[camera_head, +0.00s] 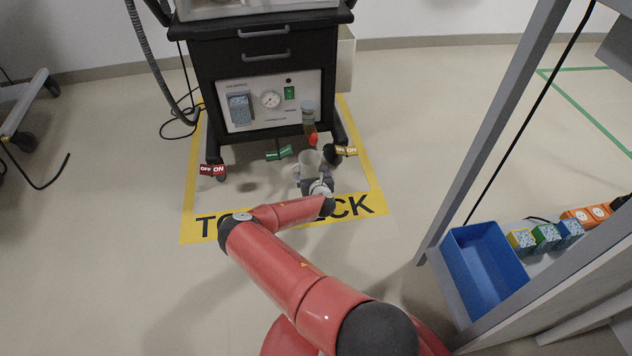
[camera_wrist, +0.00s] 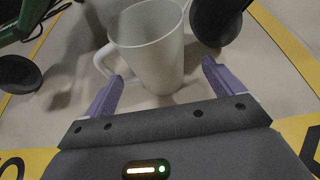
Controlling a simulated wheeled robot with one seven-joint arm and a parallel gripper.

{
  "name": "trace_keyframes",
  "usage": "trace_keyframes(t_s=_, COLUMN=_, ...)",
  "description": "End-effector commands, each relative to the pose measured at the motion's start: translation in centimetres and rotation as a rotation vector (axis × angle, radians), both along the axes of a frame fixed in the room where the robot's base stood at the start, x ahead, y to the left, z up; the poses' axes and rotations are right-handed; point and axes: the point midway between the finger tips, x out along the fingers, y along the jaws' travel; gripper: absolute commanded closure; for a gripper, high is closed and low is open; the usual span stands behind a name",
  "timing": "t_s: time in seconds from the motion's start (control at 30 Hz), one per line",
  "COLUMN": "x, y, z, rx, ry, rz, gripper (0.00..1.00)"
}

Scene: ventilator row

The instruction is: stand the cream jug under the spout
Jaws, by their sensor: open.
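The cream jug (camera_head: 309,159) is a pale, open-topped cup in front of the black cart. In the wrist view the jug (camera_wrist: 150,45) has its handle on the left and its mouth toward the top. My gripper (camera_head: 313,174) is open, with its purple fingers on either side of the jug's lower part in the wrist view (camera_wrist: 160,88). A gap shows on both sides. I cannot tell whether the jug's base touches the floor. A clear cylinder with a red lower end (camera_head: 310,122) hangs on the cart above the jug; it may hold the spout, which I cannot make out.
The black cart (camera_head: 222,58) has a gauge panel and castors. Yellow tape (camera_head: 190,200) frames the floor. A blue bin (camera_head: 462,262) and a grey post stand at right.

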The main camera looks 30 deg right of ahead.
Motion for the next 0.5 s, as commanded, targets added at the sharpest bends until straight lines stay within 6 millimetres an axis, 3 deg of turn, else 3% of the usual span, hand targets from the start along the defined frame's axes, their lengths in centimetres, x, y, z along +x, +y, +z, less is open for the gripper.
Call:
trace_keyframes(t_s=0.23, x=-4.5, y=1.3, z=2.1, rx=-0.002, ry=0.002, rz=0.000, gripper=0.07)
trace_keyframes(t_s=0.5, x=-6.2, y=1.7, z=3.4, rx=0.028, ry=-0.012, rz=-0.033, gripper=0.07)
